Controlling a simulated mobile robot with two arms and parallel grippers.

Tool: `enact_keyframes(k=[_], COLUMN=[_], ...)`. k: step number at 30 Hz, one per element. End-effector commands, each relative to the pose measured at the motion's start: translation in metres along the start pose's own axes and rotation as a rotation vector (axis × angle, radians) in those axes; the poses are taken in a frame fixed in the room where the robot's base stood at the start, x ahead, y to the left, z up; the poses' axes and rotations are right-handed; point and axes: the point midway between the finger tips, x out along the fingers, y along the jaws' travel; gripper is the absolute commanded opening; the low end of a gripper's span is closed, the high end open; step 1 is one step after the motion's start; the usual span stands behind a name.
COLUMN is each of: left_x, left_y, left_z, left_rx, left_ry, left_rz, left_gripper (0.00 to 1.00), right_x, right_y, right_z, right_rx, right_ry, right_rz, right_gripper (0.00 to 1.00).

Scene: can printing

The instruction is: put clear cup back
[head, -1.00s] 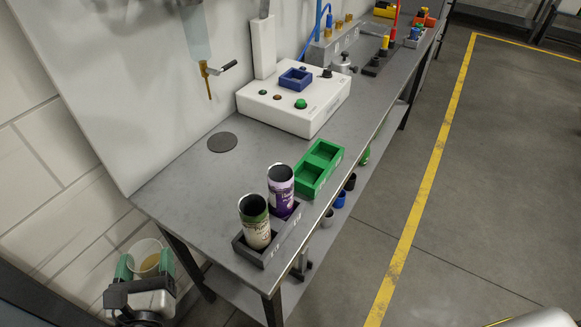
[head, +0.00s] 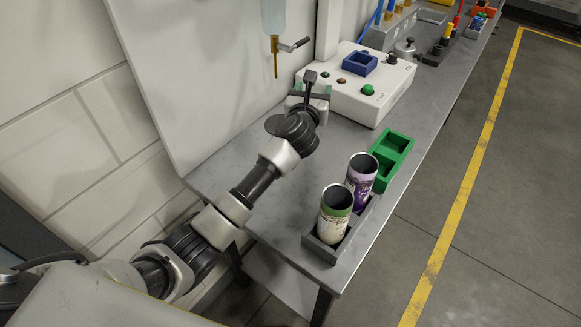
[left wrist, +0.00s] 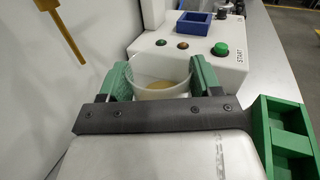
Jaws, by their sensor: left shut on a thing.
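My left gripper (head: 312,92) reaches over the table near the white button box. In the left wrist view its green-padded fingers (left wrist: 160,73) are shut on the clear cup (left wrist: 162,84), which is upright with some yellowish-brown contents at its bottom. In the head view the cup is hidden behind the gripper. I cannot tell whether the cup touches the table. My right gripper is not in view.
The white button box (head: 376,104) with a blue square holder (head: 360,64) stands just beyond the gripper. A dispenser with a brass tap (head: 275,55) hangs at the wall. Two printed cans (head: 334,216) (head: 361,184) stand in a dark tray (head: 320,250), beside a green holder (head: 391,160).

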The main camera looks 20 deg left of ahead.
Motion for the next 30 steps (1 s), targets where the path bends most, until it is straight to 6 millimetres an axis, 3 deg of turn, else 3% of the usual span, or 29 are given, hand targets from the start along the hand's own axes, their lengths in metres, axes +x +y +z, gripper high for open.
enact_keyframes(k=[4, 12, 18, 22, 30], left_x=[-0.013, -0.073, -0.103, -0.108, -0.108], left_y=[0.004, 0.022, 0.031, 0.032, 0.033], left_z=[-0.009, -0.046, -0.063, -0.069, -0.106], left_rx=[0.002, 0.002, 0.001, 0.000, 0.001], left_ry=[0.005, 0.006, 0.002, 0.001, 0.001], left_rz=[-0.001, -0.001, 0.000, -0.001, -0.001], left_gripper=[0.37, 0.37, 0.37, 0.37, 0.37], right_x=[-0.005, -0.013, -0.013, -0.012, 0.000], right_y=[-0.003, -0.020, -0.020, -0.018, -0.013], right_z=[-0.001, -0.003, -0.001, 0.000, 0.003], right_rx=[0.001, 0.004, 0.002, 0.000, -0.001], right_ry=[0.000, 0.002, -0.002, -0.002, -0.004], right_rz=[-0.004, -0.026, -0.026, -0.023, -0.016], right_gripper=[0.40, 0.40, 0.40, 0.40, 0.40])
